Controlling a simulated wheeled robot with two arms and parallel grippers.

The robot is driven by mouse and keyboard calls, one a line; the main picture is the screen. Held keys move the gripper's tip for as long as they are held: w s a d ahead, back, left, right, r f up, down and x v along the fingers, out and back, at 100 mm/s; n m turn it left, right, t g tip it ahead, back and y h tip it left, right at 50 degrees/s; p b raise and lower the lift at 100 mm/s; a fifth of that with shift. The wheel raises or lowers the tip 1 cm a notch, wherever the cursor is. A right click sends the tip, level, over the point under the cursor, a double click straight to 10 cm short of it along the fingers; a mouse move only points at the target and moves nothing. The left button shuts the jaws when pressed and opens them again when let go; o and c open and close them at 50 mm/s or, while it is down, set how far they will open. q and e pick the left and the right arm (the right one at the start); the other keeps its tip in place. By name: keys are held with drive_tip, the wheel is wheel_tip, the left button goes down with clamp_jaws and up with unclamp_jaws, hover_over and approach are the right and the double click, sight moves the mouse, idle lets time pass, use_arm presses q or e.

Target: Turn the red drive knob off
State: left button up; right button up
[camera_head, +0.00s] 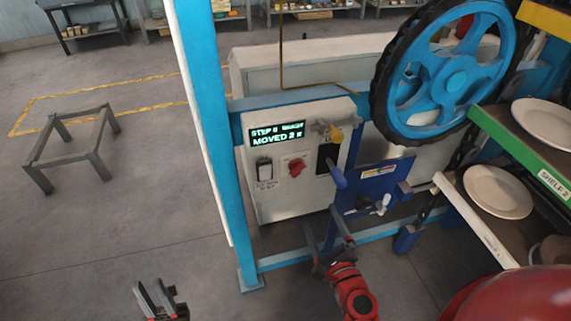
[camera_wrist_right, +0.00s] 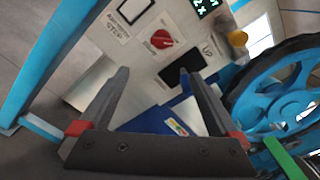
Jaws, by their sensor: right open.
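In the right wrist view the knob (camera_wrist_right: 162,39) sits on a white label, beyond and between the fingertips. My right gripper (camera_head: 322,218) is open and empty, below the panel in the head view, apart from the knob. Its two fingers (camera_wrist_right: 157,73) point toward the panel in the wrist view. My left gripper (camera_head: 149,285) is at the bottom left over the floor, its fingers apart and empty.
The display (camera_head: 277,134) reads "MOVED 2" in part. A blue wheel (camera_head: 455,78) and shelves with plates (camera_head: 497,191) stand at right. Floor at left is clear around a low frame (camera_head: 72,157).

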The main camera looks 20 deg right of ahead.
drive_tip(key=p, duration=0.4)
approach(299, 173)
drive_tip(key=w, duration=0.8)
drive_tip(key=shift+w, duration=0.3)
drive_tip(key=shift+w+f, duration=0.1)
drive_tip(key=shift+w, duration=0.3)
drive_tip(key=c, duration=1.4)
